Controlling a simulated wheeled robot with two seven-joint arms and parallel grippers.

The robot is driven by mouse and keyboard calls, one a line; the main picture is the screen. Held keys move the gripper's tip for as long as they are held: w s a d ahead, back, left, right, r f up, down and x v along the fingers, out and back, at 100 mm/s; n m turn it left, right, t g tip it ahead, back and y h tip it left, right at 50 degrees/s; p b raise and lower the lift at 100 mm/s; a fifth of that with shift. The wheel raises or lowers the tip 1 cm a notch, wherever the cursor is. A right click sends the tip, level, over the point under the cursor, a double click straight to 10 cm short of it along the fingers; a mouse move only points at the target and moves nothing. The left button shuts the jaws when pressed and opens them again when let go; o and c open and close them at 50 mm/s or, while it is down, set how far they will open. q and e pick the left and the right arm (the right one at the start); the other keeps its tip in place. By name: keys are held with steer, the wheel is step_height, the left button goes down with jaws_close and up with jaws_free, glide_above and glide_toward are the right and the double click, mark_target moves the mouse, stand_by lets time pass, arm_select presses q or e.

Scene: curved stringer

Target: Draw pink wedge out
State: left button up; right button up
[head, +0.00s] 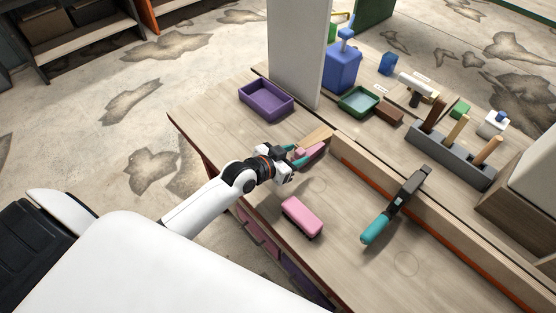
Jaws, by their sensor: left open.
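The pink wedge (317,151) lies on the workbench beside a tan wooden piece (318,136), close to the long wooden rail. My left gripper (299,156) is open, with its teal fingertips at the near left end of the wedge. Part of the wedge is hidden by the fingers, and I cannot tell whether they touch it. My right gripper is not in view.
A pink-topped brush or block (302,214) lies in front of my left gripper. A purple tray (266,99) and a grey upright panel (297,55) stand behind. The bench's front right is clear.

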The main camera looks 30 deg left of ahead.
arm_select(q)
steer(key=b+v, duration=0.1)
steer(key=v, duration=0.9)
steer(key=shift+f, duration=0.15)
